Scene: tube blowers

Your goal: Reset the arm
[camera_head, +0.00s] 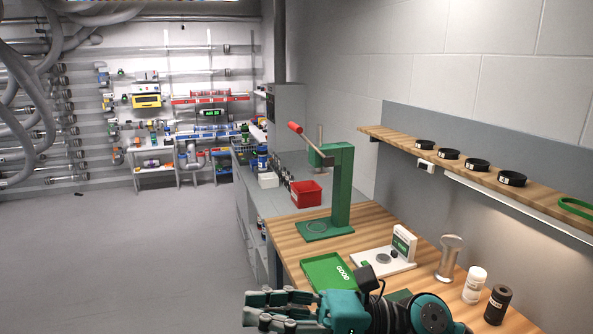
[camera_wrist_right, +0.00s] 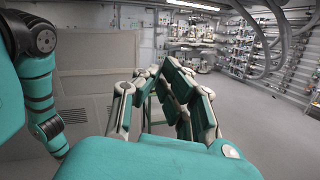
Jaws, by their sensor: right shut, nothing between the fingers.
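My right arm (camera_head: 430,312) reaches in along the bottom of the head view, in front of the workbench. Its gripper (camera_head: 250,308) points left, past the bench's front edge, over the floor. In the right wrist view the gripper (camera_wrist_right: 158,75) has its fingertips drawn together with nothing between them. It is shut and empty, and touches no object. My left gripper is in neither view.
The wooden workbench (camera_head: 285,236) holds a green press (camera_head: 343,185), a green GOOD tray (camera_head: 325,270), a white gauge (camera_head: 385,262), a metal cylinder (camera_head: 449,258), a white bottle (camera_head: 474,285) and a black bottle (camera_head: 497,303). A red bin (camera_head: 306,194) stands behind.

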